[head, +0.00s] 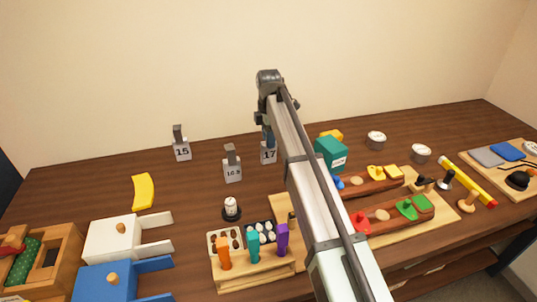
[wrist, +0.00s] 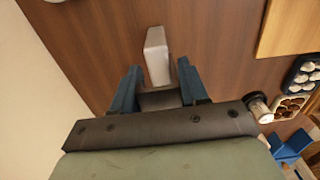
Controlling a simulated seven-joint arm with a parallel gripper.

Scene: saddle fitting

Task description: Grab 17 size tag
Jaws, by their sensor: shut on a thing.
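The 17 size tag (head: 268,153) is a pale block with a dark "17" at the back middle of the table. My gripper (head: 269,132) is above it, pointing down, with its blue fingers at the tag's top. In the wrist view the tag (wrist: 157,50) shows as a pale block between the fingers, and my gripper (wrist: 158,72) is shut on its upper part. Whether the tag still touches the table is unclear. The 16.5 tag (head: 232,171) stands to its left and the 15 tag (head: 181,148) farther left, both with grey upright grips.
A teal box (head: 331,153) stands close to the right of the tag. A small white-topped item on a black base (head: 231,208) and a wooden rack (head: 256,278) with coloured handles are in front. A yellow piece (head: 143,190) lies left. The table between the tags is clear.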

